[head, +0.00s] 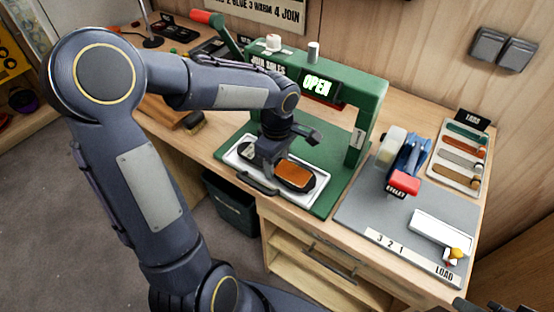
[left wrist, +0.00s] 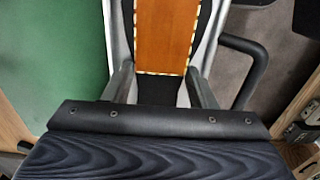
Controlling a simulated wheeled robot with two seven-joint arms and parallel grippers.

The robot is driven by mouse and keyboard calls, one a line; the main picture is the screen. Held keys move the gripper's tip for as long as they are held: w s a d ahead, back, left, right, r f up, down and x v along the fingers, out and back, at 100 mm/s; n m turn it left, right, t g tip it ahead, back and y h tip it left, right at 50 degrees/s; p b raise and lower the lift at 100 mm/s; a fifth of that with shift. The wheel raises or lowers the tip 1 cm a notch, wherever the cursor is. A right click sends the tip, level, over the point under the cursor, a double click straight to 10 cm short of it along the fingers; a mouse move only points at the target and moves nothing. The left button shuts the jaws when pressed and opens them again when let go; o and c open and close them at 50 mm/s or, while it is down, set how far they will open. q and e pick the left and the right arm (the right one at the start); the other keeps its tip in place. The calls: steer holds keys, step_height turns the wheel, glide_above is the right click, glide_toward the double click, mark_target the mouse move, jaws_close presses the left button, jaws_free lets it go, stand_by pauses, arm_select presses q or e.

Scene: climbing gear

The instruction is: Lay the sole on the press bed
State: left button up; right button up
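The sole is black with an orange-brown patch (head: 295,174) on top. It lies over the pale tray-like press bed (head: 233,160) of the green press (head: 365,112), whose display reads OPEN. I cannot tell whether the sole rests fully on the bed. My left gripper (head: 268,165) points down at the sole's middle and hides part of it. In the left wrist view, the patch (left wrist: 165,35) has a dashed pale edge, and the two fingers (left wrist: 160,88) stand against both sides of the black waist. A dark piece at the bottom right edge (head: 472,304) may be my right gripper.
A black handle (head: 258,186) sticks out at the bed's front. The press frame arches over the bed. At right are a grey mat (head: 350,212), a blue and red tool (head: 403,165), a white block (head: 440,232) and a rack of coloured strips (head: 460,160). A dark bin (head: 230,205) stands below.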

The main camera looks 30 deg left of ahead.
mark_target(277, 165)
arm_select(q)
steer(key=shift+o, duration=0.6)
steer(key=shift+r, duration=0.1)
steer(key=shift+r, duration=0.25)
step_height(277, 165, up, 11)
steer(key=s+d+f+m+t+h, duration=0.1)
steer(key=s+d+m+t+h, duration=0.1)
steer(key=s+m, duration=0.5)
steer(key=s+d+f+m+t+h, duration=0.1)
steer(key=s+d+f+m+t, duration=0.1)
steer(key=s+m, duration=0.6)
steer(key=shift+s+f+m+t+h+p, duration=0.2)
steer(key=shift+s+m+t+h+p, duration=0.15)
steer(key=shift+s+t, duration=0.55)
